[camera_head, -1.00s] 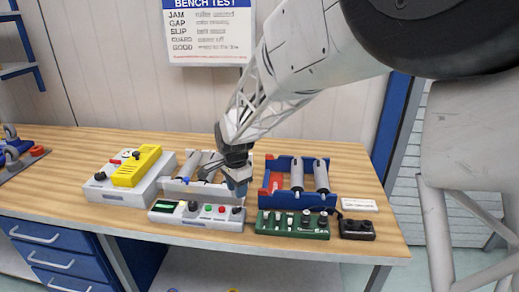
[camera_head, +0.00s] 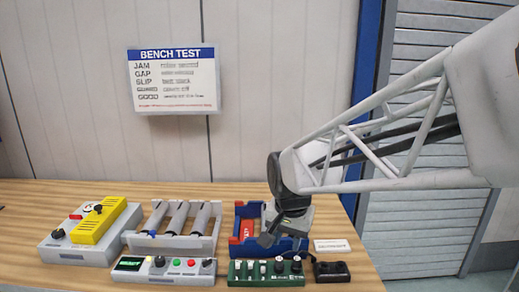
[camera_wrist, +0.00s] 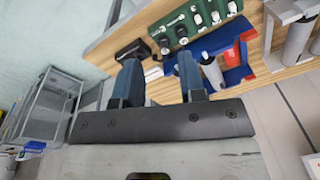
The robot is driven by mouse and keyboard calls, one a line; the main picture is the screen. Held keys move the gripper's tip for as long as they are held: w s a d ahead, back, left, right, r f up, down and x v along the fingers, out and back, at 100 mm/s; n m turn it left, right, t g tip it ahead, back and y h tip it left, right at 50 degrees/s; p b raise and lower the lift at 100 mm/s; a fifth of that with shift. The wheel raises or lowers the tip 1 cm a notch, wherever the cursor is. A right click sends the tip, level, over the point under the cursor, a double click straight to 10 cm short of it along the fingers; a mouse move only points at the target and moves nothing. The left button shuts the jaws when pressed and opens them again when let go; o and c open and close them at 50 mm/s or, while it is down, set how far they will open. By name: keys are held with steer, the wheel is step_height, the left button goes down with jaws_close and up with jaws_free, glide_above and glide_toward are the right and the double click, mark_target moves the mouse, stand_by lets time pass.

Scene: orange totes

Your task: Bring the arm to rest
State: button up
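My gripper (camera_head: 268,238) hangs at the end of my arm in front of the blue tray (camera_head: 242,212), on the right of the bench in the head view. In the wrist view its two dark blue fingers (camera_wrist: 158,60) stand apart with nothing between them. The blue tray holds a red piece (camera_head: 247,230); my arm hides its right part. The wrist view shows the blue tray (camera_wrist: 240,75) with a grey roller (camera_wrist: 212,74) in it. The grey rack (camera_head: 192,243), left of the blue tray, holds three grey rollers (camera_head: 177,217).
A grey control box (camera_head: 165,267) and a green board (camera_head: 265,271) lie along the bench's front. A small black box (camera_head: 331,271) sits at the right, with a white card (camera_head: 332,246) behind it. A yellow device (camera_head: 100,226) rests on a grey unit at left.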

steer(key=s+d+n, duration=0.2)
steer(key=s+d, duration=0.4)
steer(key=s, duration=0.3)
steer(key=s+d+n+t, duration=0.1)
steer(key=s+d+n, duration=0.1)
steer(key=s+d, duration=0.4)
steer(key=s, duration=0.3)
steer(key=shift+s+r, duration=0.25)
steer(key=shift+s, duration=0.1)
stand_by(1.0)
